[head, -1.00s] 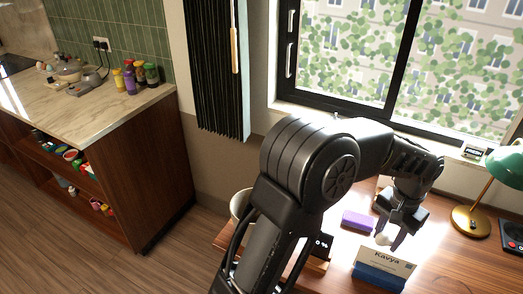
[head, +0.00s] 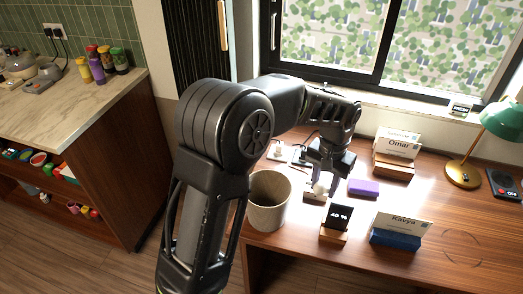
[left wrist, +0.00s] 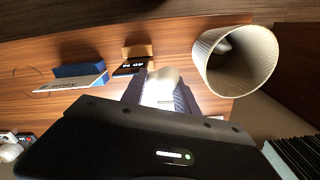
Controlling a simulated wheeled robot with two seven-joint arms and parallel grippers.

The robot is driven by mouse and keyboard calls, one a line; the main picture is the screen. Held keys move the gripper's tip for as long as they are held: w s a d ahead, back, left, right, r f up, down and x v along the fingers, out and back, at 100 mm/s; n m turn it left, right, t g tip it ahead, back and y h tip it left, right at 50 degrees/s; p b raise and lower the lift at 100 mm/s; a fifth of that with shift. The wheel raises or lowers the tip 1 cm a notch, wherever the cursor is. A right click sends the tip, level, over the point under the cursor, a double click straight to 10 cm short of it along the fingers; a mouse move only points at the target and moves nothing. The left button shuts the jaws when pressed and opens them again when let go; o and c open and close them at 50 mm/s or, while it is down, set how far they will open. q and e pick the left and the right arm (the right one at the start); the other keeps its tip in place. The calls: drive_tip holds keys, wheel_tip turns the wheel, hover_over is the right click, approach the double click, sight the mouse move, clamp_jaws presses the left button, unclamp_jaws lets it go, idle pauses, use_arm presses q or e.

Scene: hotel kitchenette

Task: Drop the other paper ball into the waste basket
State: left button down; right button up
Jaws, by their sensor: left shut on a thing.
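My left gripper (head: 320,190) is shut on a white paper ball (head: 318,187), held between its fingertips above the desk. The ball also shows, brightly lit, between the fingers in the left wrist view (left wrist: 160,84). The waste basket (head: 268,205) is a pale, wood-toned round bin at the desk's left edge, just left of the gripper in the head view. In the left wrist view, the basket (left wrist: 232,75) opens toward the camera, right of the fingers and apart from them. A small pale lump (left wrist: 223,46), probably a paper ball, shows inside it. My right gripper is not in view.
A 40 % sign (head: 338,218), a Kavya name card on a blue holder (head: 394,238) and a purple block (head: 363,187) stand near the gripper. The Omar card (head: 397,150) and green lamp (head: 502,120) are farther right. The desk's front right is clear.

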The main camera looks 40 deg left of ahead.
use_arm(q)
drive_tip(key=s+a+r+n+p, duration=0.2)
drive_tip(key=a+n, duration=0.1)
drive_tip(key=a, duration=0.5)
drive_tip(key=s+a+r+n+p, duration=0.2)
drive_tip(key=a+r+n, duration=0.1)
drive_tip(key=a, duration=0.6)
drive_tip(key=shift+r+n, duration=0.35)
drive_tip(key=shift+n, duration=0.45)
drive_tip(key=shift+f, duration=0.1)
wheel_tip(320, 180, down, 6)
drive_tip(key=b, duration=0.3)
drive_tip(key=shift+b, duration=0.35)
drive_tip(key=c, duration=0.9)
unclamp_jaws()
drive_tip(key=shift+o, duration=0.2)
